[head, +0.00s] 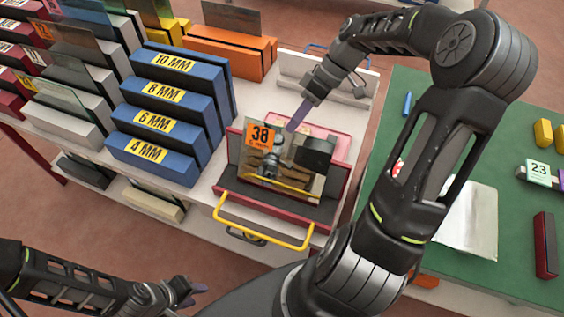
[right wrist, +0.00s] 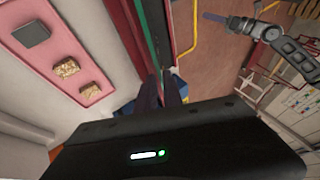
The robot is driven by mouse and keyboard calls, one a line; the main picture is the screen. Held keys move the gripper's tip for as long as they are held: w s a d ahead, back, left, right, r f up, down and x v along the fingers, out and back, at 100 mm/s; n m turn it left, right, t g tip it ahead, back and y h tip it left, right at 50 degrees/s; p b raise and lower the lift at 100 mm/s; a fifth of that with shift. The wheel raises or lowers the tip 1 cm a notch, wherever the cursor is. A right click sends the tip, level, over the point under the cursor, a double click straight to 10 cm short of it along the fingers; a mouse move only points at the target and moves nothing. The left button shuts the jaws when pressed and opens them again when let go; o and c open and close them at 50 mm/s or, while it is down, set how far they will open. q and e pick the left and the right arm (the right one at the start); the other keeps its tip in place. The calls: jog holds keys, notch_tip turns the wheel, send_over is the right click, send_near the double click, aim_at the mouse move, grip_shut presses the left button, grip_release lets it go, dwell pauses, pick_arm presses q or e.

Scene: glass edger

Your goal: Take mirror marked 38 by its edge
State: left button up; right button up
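The mirror marked 38 (head: 287,183) stands leaning in a dark holder with red edges, its orange label at the upper left. Its face reflects dark and tan shapes. My right gripper (head: 294,124) reaches down to the mirror's top edge. In the right wrist view its two dark fingers (right wrist: 162,92) are close together, in line with a thin green edge running away from me. Whether they touch or pinch the glass is not clear. My left gripper (head: 197,290) is low at the left, away from the mirror, and also shows in the right wrist view (right wrist: 222,20).
Blue racks (head: 165,120) marked in millimetres stand left of the mirror. A yellow handle (head: 262,233) is in front of it. An orange rack (head: 230,52) and a white rack (head: 325,78) stand behind. A green table (head: 525,95) with small items lies to the right.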

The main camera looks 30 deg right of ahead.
aim_at(286, 134)
jog(key=p+x, duration=0.1)
jog(key=x, duration=0.4)
jog(key=shift+s, duration=0.15)
dwell(0.3)
jog(key=shift+d, duration=0.1)
grip_shut()
dwell(1.0)
jog(key=shift+r, duration=0.15)
notch_tip(286, 134, up, 10)
jog(key=shift+f+b, duration=0.1)
jog(key=shift+b, duration=0.45)
dwell(0.5)
